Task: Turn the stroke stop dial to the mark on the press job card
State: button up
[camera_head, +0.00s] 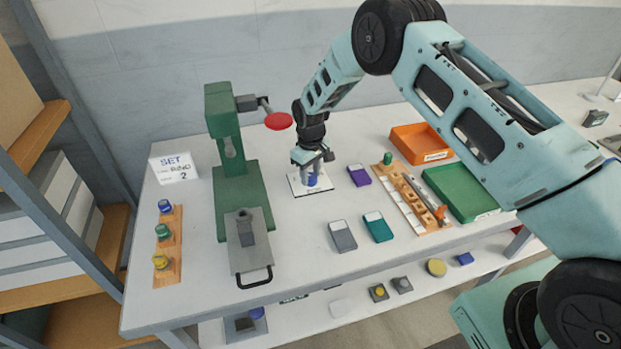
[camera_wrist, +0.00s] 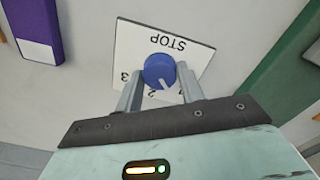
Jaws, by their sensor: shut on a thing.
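The stroke stop dial is a round blue knob (camera_wrist: 160,70) with a white pointer line, on a white plate (camera_wrist: 190,58) marked STOP, which also shows in the head view (camera_head: 298,187). In the wrist view the plate reads upside down, with marks 3, 2 and 1 around the knob's near side. The pointer aims between the 2 and the 1. My gripper (camera_wrist: 160,77) is shut on the dial, one finger on each side; in the head view my gripper (camera_head: 313,165) is over the plate. The job card (camera_head: 174,167) reads SET, a small unclear line, and a 2.
The green press (camera_head: 230,185) with a red-knobbed lever stands left of the dial. A purple box (camera_head: 359,175) lies just right of the plate. Grey (camera_head: 342,236) and teal (camera_head: 377,227) boxes lie in front. Orange (camera_head: 420,143) and green (camera_head: 462,192) trays are further right.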

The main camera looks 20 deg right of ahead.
aim_at(311, 176)
jog(key=m+b, duration=0.3)
jog(key=m, duration=0.1)
jog(key=shift+f+m, duration=0.1)
jog(key=shift+m, duration=0.2)
jog(key=shift+m+b, duration=1.1)
jog(key=shift+m, duration=0.9)
jog(key=o, duration=1)
jog(key=shift+c, duration=0.2)
jog(key=shift+r, duration=0.2)
notch_tip(311, 176, up, 17)
jog(key=b, duration=0.3)
jog(key=shift+r, duration=0.15)
